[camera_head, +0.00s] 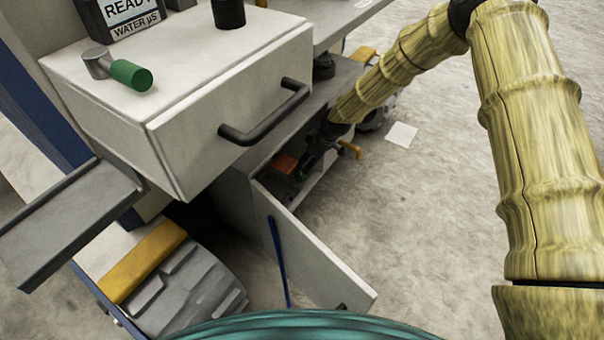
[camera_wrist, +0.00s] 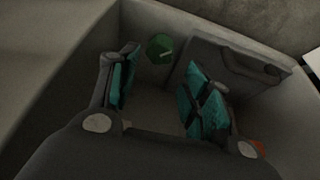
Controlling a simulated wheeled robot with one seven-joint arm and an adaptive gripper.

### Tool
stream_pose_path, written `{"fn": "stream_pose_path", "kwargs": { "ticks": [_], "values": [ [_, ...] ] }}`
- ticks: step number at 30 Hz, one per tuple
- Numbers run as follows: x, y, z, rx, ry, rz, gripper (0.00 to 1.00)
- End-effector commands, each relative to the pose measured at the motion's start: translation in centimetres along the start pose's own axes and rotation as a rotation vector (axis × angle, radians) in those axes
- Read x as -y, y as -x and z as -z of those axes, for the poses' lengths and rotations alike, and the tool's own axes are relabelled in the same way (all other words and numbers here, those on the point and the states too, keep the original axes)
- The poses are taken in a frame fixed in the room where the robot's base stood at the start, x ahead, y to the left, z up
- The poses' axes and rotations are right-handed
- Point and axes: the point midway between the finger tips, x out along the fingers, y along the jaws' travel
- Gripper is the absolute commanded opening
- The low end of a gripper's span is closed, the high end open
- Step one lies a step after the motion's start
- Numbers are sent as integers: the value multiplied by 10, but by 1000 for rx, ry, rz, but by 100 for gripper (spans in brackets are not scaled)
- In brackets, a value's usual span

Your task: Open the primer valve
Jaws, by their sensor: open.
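My gripper (camera_wrist: 160,92) is open, with two teal-padded fingers apart and nothing between them. In the head view, my gripper (camera_head: 306,166) reaches into the open compartment under the white drawer and is partly hidden in shadow. In the wrist view, a round green knob (camera_wrist: 160,47) lies just beyond the fingertips, inside the compartment and apart from them. A green-handled lever (camera_head: 130,74) on a grey stub lies sideways on the white top. No label shows which of these is the primer valve.
The white drawer (camera_head: 175,145) with a black handle (camera_head: 265,112) overhangs the compartment. An open door panel (camera_head: 315,255) stands below it. In the wrist view, a grey case (camera_wrist: 230,75) sits right of the knob. An orange block (camera_head: 285,164) is left of my gripper.

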Motion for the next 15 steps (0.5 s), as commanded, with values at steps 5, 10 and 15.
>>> {"fn": "stream_pose_path", "kwargs": {
  "ticks": [5,10,15],
  "values": [
    [1,-35,-2,1,0,1,48],
    [1,-61,-2,0,-1,0,48],
    [1,-78,-1,-1,0,0,48]
  ]
}}
